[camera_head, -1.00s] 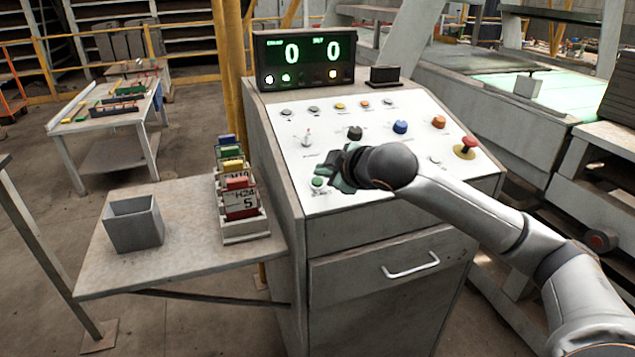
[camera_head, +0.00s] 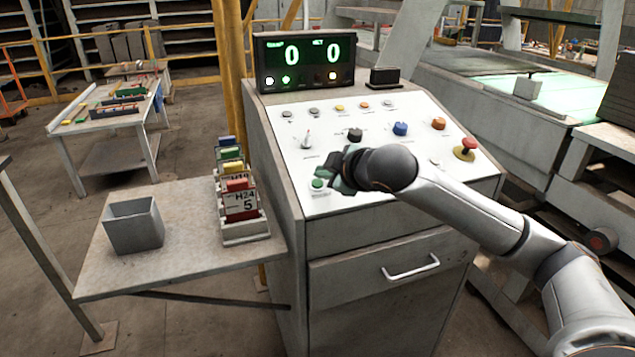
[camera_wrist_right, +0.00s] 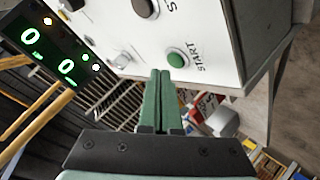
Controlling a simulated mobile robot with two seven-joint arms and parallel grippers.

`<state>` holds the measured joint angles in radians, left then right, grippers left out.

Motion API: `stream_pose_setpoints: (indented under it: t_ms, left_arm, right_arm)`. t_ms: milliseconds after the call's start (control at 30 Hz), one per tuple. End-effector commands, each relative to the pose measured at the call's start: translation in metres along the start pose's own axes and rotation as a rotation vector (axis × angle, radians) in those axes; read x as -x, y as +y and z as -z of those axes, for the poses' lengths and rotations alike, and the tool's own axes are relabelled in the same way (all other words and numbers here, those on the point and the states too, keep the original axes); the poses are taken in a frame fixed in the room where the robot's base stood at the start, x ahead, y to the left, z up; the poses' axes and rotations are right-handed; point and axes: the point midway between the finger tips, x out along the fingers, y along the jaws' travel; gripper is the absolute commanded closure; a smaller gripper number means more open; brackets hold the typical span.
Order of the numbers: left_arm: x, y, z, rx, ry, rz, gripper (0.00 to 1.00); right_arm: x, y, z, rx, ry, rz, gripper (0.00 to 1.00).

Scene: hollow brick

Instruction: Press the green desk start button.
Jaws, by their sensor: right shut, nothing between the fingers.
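The green start button (camera_head: 318,184) is at the lower left of the white sloped panel (camera_head: 322,125) of the desk. It also shows in the right wrist view (camera_wrist_right: 177,58), with the word START beside it. My right gripper (camera_head: 335,174) is shut and empty. In the head view it is over the panel, close to the button's right and partly hidden by my own wrist. In the right wrist view the fingertips (camera_wrist_right: 160,73) appear just beside the button's edge; I cannot tell whether they touch it. My left gripper is in neither view.
A red mushroom button (camera_head: 469,144), a blue knob (camera_head: 400,128) and a black knob (camera_head: 355,134) stand on the panel. The display (camera_head: 304,60) reads 0 and 0. A side shelf (camera_head: 185,265) holds a grey bin (camera_head: 134,226) and a card rack (camera_head: 244,232).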

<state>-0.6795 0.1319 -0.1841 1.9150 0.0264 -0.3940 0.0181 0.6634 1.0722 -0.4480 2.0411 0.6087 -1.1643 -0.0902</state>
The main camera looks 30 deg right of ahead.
Motion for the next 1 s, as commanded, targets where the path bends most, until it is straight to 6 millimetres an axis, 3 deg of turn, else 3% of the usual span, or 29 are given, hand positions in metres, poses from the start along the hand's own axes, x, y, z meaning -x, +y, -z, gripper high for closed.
stream_pose_setpoints:
  t_ms: [1000]
  left_arm:
    - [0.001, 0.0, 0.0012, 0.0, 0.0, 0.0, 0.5]
  right_arm:
    - [-0.0059, -0.0045, -0.0044, 0.0, -0.001, 0.001, 1.0]
